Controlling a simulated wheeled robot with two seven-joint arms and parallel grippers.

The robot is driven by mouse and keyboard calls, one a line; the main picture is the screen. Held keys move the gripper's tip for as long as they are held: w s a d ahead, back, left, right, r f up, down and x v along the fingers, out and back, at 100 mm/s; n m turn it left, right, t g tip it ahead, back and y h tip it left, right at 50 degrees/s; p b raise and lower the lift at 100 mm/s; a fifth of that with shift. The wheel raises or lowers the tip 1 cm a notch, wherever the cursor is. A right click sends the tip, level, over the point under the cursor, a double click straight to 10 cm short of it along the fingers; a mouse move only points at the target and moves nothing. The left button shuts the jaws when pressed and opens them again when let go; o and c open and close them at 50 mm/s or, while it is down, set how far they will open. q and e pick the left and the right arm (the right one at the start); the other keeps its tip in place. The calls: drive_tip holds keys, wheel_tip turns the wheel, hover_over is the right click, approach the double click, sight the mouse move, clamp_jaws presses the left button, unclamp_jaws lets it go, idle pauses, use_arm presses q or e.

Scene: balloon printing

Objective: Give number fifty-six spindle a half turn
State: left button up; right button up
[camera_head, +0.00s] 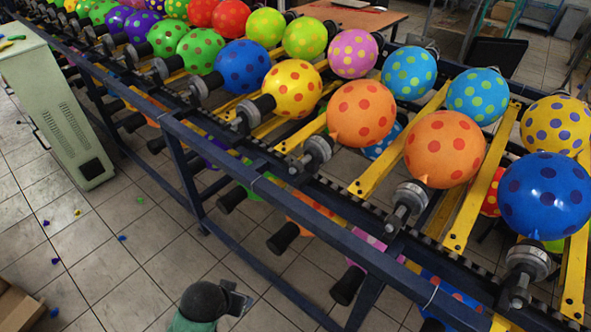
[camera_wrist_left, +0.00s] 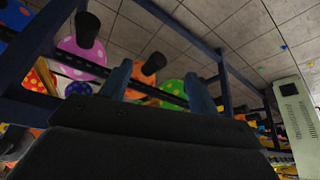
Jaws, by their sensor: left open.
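A row of metal spindles with grey round hubs runs along the rack's near side, among them one by the orange balloon (camera_head: 318,149), one by the red-spotted orange balloon (camera_head: 411,196) and one by the blue balloon (camera_head: 527,262). I can read no numbers, so I cannot tell which spindle is fifty-six. My left arm shows at the bottom of the head view, with the gripper (camera_head: 236,299) low in front of the rack, apart from the spindles. In the left wrist view its two fingers (camera_wrist_left: 158,85) stand apart with nothing between them. My right gripper is not in view.
The dark blue rack frame (camera_head: 265,187) slants across the head view, with yellow bars and spotted balloons on top. Black rollers (camera_head: 283,238) and more balloons hang below. A pale green cabinet (camera_head: 55,115) stands at left. Tiled floor (camera_head: 130,250) before the rack is mostly clear.

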use_arm(q)
drive_tip(key=w+d+r+t+h, duration=0.1)
drive_tip(key=w+d+r+t, duration=0.15)
drive_tip(key=w, duration=0.35)
drive_tip(key=m+t+h, duration=0.3)
drive_tip(key=h, duration=0.3)
approach(292, 168)
drive_tip(key=x, duration=0.3)
drive_tip(key=shift+d+f, duration=0.15)
drive_tip(key=shift+f, duration=0.3)
drive_tip(key=shift+w+r+h, duration=0.1)
drive_tip(key=shift+w+h, duration=0.15)
drive_tip(key=shift+h, duration=0.05)
drive_tip(key=shift+w+d, duration=0.1)
drive_tip(key=shift+w, duration=0.1)
drive_tip(key=shift+w+d, duration=0.2)
drive_tip(key=shift+w, duration=0.05)
drive_tip(key=p+x, duration=0.2)
drive_tip(key=x, duration=0.2)
drive_tip(key=shift+w+d+f, duration=0.2)
drive_tip(key=shift+p+x, duration=0.35)
drive_tip(key=shift+x, duration=0.6)
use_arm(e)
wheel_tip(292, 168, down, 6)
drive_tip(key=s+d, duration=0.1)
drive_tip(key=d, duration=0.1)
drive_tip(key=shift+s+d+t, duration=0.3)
